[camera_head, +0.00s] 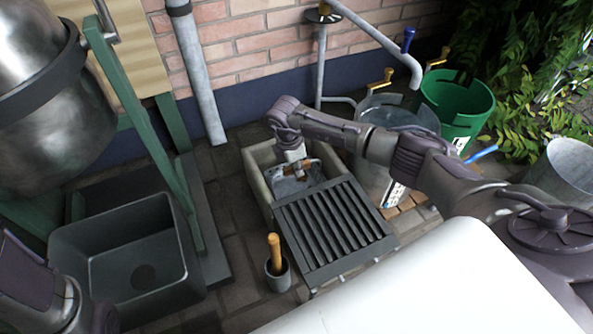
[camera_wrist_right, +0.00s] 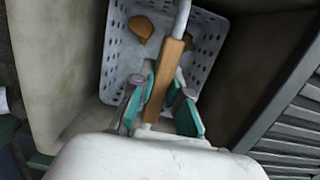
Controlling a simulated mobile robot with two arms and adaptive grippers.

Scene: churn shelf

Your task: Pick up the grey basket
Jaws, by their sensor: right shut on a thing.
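The grey basket (camera_head: 283,187) sits down inside a pale stone trough (camera_head: 256,181). In the right wrist view the basket (camera_wrist_right: 205,40) shows perforated walls, a metal bail and a wooden grip (camera_wrist_right: 172,68). My right gripper (camera_head: 300,168) reaches down over the trough. Its teal fingers (camera_wrist_right: 160,108) are shut on the basket's wooden grip. A tan lump (camera_wrist_right: 143,29) shows inside the basket. My left arm enters at the lower left of the head view, but its fingers are out of view.
A cup with a wooden handle (camera_head: 277,268) stands in front. A black basin (camera_head: 110,260) and metal churn are at left. A green bucket (camera_head: 458,105) and grey bucket (camera_head: 387,112) stand behind my right arm.

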